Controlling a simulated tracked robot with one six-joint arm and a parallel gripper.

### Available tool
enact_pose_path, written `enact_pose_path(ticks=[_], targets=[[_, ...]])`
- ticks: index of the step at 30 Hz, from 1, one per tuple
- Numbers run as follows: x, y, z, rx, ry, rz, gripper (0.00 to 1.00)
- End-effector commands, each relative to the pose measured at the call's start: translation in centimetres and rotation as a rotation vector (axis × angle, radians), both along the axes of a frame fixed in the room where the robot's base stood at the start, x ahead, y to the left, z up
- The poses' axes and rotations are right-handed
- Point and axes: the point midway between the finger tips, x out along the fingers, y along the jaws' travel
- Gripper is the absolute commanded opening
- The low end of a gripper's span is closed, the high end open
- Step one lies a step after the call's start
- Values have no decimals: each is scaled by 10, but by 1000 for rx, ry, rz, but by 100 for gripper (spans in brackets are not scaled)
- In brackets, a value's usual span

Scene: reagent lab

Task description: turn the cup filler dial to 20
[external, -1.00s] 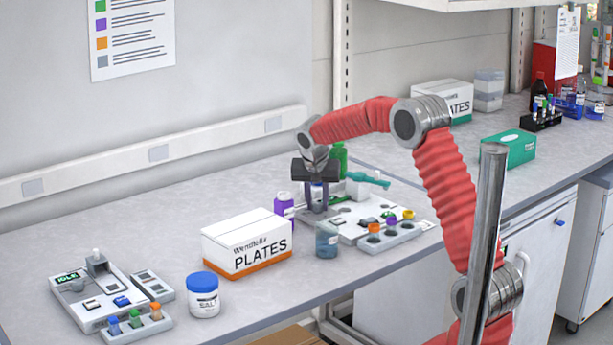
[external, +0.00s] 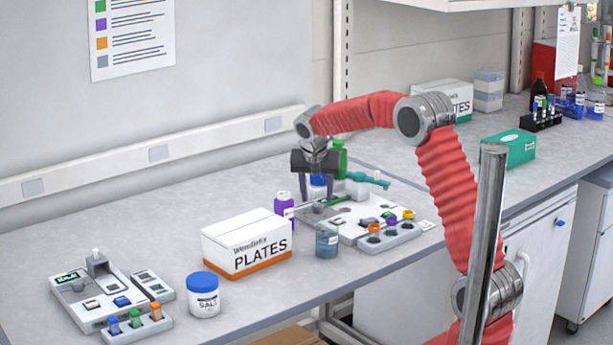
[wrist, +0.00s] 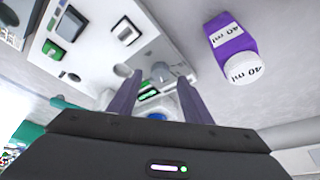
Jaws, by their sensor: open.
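A white bench device (external: 352,222) stands beneath my gripper, with a small grey round dial (external: 317,208) at its left end. My gripper (external: 317,198) points down over that end, fingers spread on either side of the dial, with nothing held. In the wrist view, the open fingers (wrist: 158,82) reach over the device, and a green-lit display (wrist: 148,92) shows between them. Its reading is too small to tell. No dial marking is legible, and I cannot read a label naming the cup filler.
A purple 40 ml bottle (wrist: 228,45) stands close left of the device in the external view. The PLATES box (external: 246,245) and a blue-grey jar (external: 327,241) are in front. A second device (external: 95,297) and a SALT jar (external: 203,297) stand at front left.

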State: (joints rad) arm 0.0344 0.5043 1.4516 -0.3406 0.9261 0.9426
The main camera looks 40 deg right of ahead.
Motion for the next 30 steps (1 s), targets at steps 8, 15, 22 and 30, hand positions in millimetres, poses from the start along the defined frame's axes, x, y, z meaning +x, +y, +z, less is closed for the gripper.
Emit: enact_pose_path(ticks=[8, 15, 22, 30], targets=[[-12, 15, 47, 0, -3, 2, 45], [-23, 25, 82, 0, -2, 2, 45], [-27, 30, 96, 0, 0, 1, 45], [-27, 30, 97, 1, -1, 0, 45]])
